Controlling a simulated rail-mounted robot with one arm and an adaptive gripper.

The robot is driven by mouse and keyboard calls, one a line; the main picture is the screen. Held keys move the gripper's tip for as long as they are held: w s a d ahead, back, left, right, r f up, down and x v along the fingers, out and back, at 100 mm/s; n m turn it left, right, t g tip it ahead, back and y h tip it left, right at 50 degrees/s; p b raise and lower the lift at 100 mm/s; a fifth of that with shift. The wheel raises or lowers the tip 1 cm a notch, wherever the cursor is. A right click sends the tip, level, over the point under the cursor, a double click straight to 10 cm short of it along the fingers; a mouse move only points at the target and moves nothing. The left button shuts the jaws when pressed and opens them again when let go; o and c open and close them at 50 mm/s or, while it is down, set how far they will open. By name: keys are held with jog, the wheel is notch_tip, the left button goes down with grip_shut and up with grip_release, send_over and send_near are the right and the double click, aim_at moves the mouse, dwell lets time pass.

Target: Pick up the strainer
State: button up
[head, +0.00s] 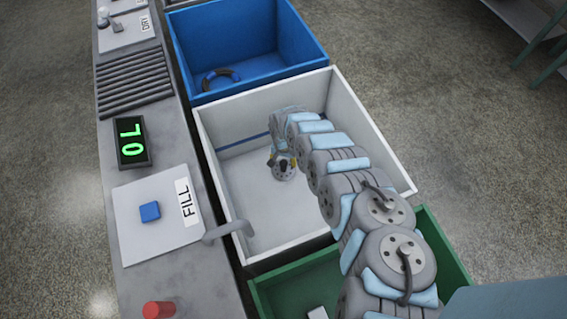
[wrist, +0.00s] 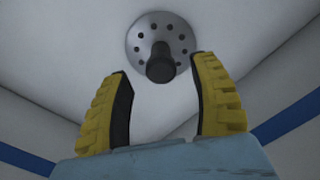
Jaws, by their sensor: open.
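The strainer (wrist: 146,33) is a round grey metal disc with a ring of holes and a dark knob (wrist: 160,66) at its centre. It lies in the white bin (head: 235,215), and in the head view its disc (head: 285,174) shows just below my gripper. My gripper (head: 283,161) reaches down into the bin with its yellow fingers apart. In the wrist view my gripper (wrist: 162,68) is open, with the knob between the fingertips in the picture. Clear gaps show on both sides of the knob. I cannot tell how far the tips are above the disc.
A blue bin (head: 240,28) holds a dark curved piece (head: 221,77). A green bin (head: 270,298) stands in front, partly behind my arm. The grey counter at left carries a FILL plate (head: 130,220) with a blue block (head: 150,211), a green-digit display (head: 131,142) and a grey spout (head: 230,234).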

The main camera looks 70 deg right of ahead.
aim_at(283, 163)
notch_tip(283, 163, down, 5)
jog(key=b, duration=0.3)
jog(key=shift+a+b, duration=0.1)
jog(key=shift+b, duration=0.3)
jog(key=shift+r, duration=0.15)
jog(key=shift+c, duration=0.3)
grip_shut()
